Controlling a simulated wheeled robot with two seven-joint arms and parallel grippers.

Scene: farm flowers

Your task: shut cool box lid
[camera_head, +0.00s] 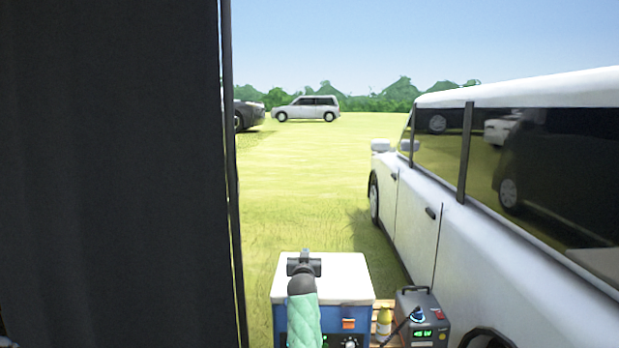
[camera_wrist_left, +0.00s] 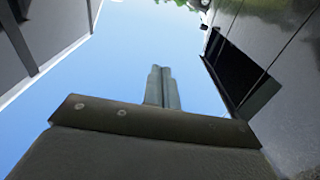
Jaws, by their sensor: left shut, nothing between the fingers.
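The cool box is a blue box (camera_head: 359,318) with a white lid (camera_head: 345,272), at the bottom middle of the head view. The lid looks flat and lies down over the blue body; I see no gap between them from here. My left gripper (camera_head: 304,258) shows in front of the lid, at the end of a green-sleeved arm that hides part of the box front. Its fingers (camera_wrist_left: 162,88) are together and empty in the left wrist view, with sky behind them. I cannot tell whether the gripper touches the lid. My right gripper is out of view.
A dark upright panel (camera_head: 110,180) fills the left side. A white vehicle (camera_head: 480,240) stands close on the right. A grey power unit (camera_head: 425,315) and a yellow bottle (camera_head: 384,322) stand right of the box. Open grass (camera_head: 310,190) lies beyond.

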